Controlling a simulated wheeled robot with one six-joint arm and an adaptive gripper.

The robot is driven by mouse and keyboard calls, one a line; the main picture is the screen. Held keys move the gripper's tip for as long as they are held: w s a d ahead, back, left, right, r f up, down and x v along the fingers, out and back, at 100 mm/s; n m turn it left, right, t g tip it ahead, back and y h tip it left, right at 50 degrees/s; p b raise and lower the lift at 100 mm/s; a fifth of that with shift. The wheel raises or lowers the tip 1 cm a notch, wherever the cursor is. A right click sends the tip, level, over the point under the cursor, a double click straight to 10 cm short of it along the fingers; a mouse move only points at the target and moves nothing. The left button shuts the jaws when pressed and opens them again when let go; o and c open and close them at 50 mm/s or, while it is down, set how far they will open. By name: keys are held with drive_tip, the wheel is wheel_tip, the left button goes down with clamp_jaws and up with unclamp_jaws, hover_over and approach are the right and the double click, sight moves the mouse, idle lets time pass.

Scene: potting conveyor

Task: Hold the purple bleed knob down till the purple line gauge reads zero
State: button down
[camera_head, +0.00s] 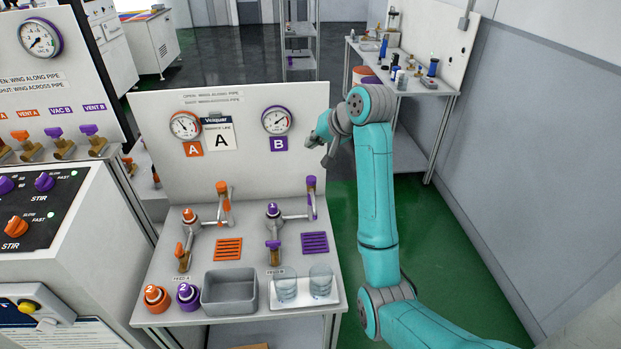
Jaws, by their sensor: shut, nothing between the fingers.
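The purple line gauge (277,120) is on the upright white panel above a purple "B" plate. Its needle seems to point up and right, but the figures are too small to read. Below it stand a purple-topped fitting marked 1 (272,210), a purple-topped upright handle (311,183) and a purple-topped brass valve (273,246). No label shows which of these is the bleed knob.
The orange line with its gauge (185,125) stands left. Green floor lies open to the right.

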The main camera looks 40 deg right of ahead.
sight(313, 179)
drive_tip(key=shift+f, duration=4.25)
drive_tip(key=shift+f, duration=0.15)
drive_tip(key=shift+f, duration=0.25)
drive_tip(key=shift+f, duration=0.6)
drive_tip(key=shift+r, duration=0.15)
idle(0.9)
drive_tip(key=shift+r, duration=0.85)
drive_tip(key=shift+r, duration=0.1)
drive_tip(key=shift+r, duration=2.4)
